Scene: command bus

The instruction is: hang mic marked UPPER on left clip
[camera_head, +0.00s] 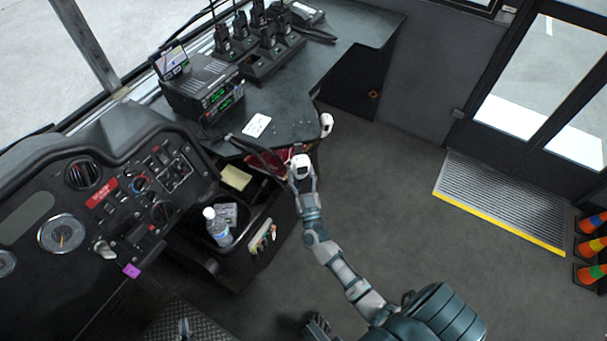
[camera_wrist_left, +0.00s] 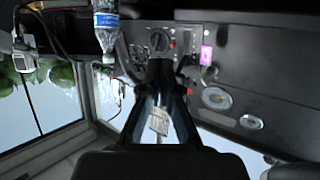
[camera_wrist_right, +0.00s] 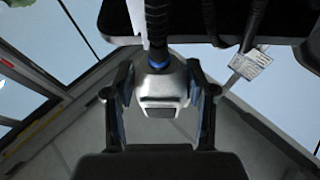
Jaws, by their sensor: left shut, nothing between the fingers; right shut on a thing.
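A white handheld mic (camera_head: 301,164) is held at the desk's front edge by my right gripper (camera_head: 301,181). In the right wrist view the mic (camera_wrist_right: 162,92) sits between the two fingers, its dark cord rising from a blue ring. A second white mic (camera_head: 326,124) hangs at the desk edge further right, apart from my gripper. A pale tag (camera_wrist_right: 250,64) with unreadable print is on another cord in the right wrist view. My left gripper (camera_wrist_left: 160,75) is shut and empty in the left wrist view. I cannot make out the left clip or any UPPER marking.
The desk (camera_head: 330,75) carries a radio unit (camera_head: 200,85), several walkie-talkies in a charger (camera_head: 262,60) and a white card (camera_head: 257,125). A bottle (camera_head: 217,228) stands in the console bin beside the dashboard (camera_head: 110,200).

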